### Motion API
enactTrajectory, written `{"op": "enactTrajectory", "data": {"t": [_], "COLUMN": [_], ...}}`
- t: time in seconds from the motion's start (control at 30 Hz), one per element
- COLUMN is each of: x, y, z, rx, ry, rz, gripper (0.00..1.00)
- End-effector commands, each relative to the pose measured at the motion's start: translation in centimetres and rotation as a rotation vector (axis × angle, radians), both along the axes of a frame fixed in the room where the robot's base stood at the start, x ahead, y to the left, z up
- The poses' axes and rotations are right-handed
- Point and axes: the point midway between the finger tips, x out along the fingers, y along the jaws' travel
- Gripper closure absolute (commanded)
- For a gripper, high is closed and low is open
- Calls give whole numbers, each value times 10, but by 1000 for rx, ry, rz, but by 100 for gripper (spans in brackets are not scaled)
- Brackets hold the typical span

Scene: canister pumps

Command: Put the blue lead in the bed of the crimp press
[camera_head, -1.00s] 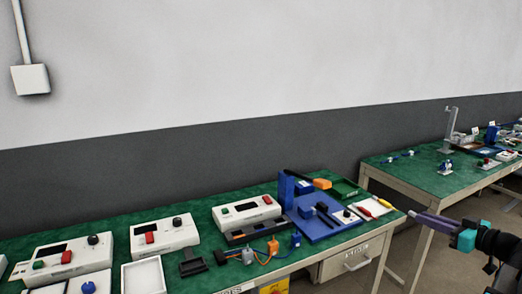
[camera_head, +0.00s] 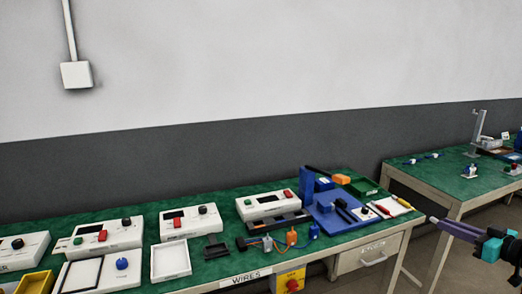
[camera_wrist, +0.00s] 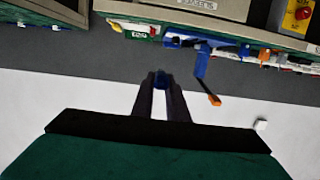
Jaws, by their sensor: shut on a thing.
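The crimp press stands on the near green bench, with a blue upright (camera_head: 306,185), a blue base plate and a dark lever with an orange grip (camera_head: 341,178). Its upright also shows in the wrist view (camera_wrist: 202,62). The bed itself is too small to make out. My gripper (camera_head: 437,221) is at the right, apart from the press, over the floor beyond the bench's right end. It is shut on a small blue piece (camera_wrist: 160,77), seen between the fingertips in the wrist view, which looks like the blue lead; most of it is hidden.
White, orange and blue connectors (camera_head: 291,238) lie at the bench's front edge. White boxes with knobs (camera_head: 190,222) and a white tray (camera_head: 171,262) stand to the left. Red and yellow pieces (camera_head: 400,201) lie right of the press. A second green bench (camera_head: 455,183) stands behind right.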

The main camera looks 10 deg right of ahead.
Motion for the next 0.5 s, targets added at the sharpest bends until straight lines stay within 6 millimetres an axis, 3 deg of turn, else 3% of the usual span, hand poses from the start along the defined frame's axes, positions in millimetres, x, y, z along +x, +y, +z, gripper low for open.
{"op": "enactTrajectory", "data": {"t": [0.27,0.5], "x": [23,55], "y": [26,69], "z": [6,15], "rx": [0,0], "ry": [0,0], "rz": [52,131], "gripper": [100,100]}}
